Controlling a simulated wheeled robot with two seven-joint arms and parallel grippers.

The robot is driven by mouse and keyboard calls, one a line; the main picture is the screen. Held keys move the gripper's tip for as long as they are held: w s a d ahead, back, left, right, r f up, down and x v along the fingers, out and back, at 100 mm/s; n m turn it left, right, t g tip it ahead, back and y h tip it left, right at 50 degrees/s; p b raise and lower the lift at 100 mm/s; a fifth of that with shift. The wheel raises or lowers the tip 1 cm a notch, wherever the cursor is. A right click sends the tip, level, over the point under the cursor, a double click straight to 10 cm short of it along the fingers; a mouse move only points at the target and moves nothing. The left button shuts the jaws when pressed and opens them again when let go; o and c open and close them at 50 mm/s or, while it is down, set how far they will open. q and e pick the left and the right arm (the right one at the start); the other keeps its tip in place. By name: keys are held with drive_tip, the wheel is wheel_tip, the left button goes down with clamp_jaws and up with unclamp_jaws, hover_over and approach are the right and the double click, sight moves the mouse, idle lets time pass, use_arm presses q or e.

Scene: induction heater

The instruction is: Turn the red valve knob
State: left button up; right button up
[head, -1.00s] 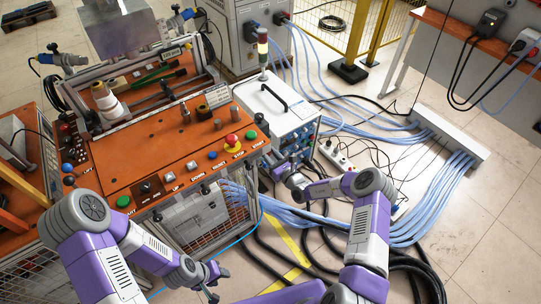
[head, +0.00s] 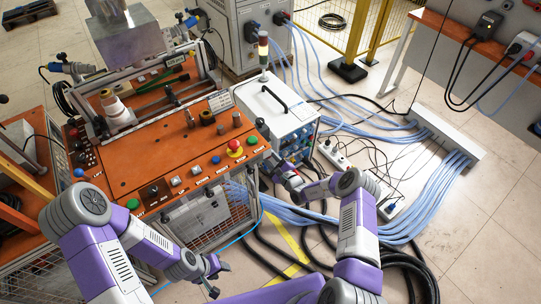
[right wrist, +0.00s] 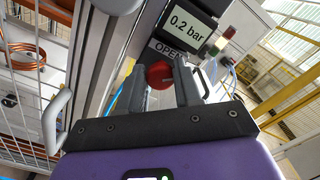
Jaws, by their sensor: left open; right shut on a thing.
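In the right wrist view, the red valve knob (right wrist: 160,75) sits between the fingers of my right gripper (right wrist: 161,84), which is shut on it. An OPEN label (right wrist: 166,51) and a display reading 0.2 bar (right wrist: 193,21) are just above it. In the head view, my right gripper (head: 277,168) is at the right side of the orange console, beside the white box. I cannot make out the knob there. My left gripper (head: 220,279) is open and empty, low in front of the console, well away from the knob.
The orange console (head: 140,170) carries buttons and a red emergency stop (head: 235,148). A white box (head: 275,110) with a stack light (head: 263,48) stands behind my right gripper. Blue hoses (head: 430,200) and black cables cover the floor on the right.

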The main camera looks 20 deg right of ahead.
drive_tip(key=shift+f+n+p, duration=0.15)
drive_tip(key=shift+n+p, duration=1.85)
drive_tip(key=shift+n, duration=2.9)
drive_tip(key=o, duration=1)
drive_tip(key=shift+o, duration=0.2)
drive_tip(key=shift+s, duration=0.1)
